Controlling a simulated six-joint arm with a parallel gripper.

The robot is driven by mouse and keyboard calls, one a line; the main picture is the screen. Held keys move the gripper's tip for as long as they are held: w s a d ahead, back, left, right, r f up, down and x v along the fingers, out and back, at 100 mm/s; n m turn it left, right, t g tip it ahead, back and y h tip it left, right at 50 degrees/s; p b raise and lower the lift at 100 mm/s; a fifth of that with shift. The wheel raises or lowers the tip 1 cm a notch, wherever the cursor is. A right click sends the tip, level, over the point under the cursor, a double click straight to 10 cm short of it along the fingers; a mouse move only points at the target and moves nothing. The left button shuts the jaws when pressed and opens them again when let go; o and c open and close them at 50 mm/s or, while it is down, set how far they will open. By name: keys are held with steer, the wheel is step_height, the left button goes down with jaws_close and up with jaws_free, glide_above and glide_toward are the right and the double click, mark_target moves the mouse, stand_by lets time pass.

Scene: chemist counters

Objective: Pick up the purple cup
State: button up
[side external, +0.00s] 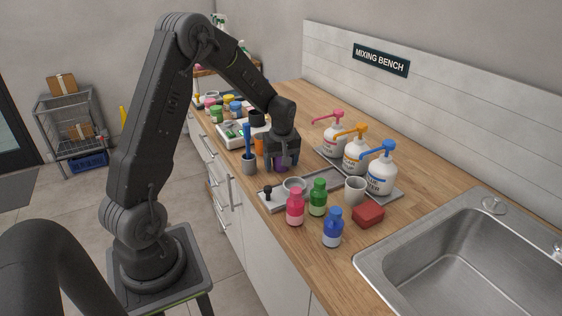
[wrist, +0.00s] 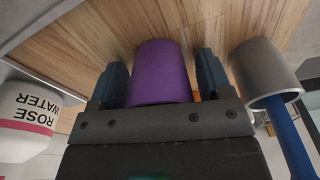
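The purple cup (wrist: 161,72) is between the two fingers of my gripper (wrist: 161,72) in the wrist view. One finger is close on each side of it, and I cannot tell whether they press on it. In the side view my gripper (side external: 281,160) points down at the wooden counter, and a small part of the purple cup (side external: 281,164) shows below it. The cup is at or very near the counter top. Most of it is hidden by the gripper in the side view.
A grey cup (side external: 249,166) with a blue tool stands close beside my gripper. A grey tray (side external: 328,193) holds pump bottles, including the rose water one (wrist: 27,118). Pink (side external: 295,207), green (side external: 318,198) and blue (side external: 333,228) bottles stand in front. A sink (side external: 470,255) is at right.

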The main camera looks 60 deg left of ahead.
steer(key=c, duration=0.7)
steer(key=shift+c, duration=0.2)
steer(key=shift+r, duration=0.2)
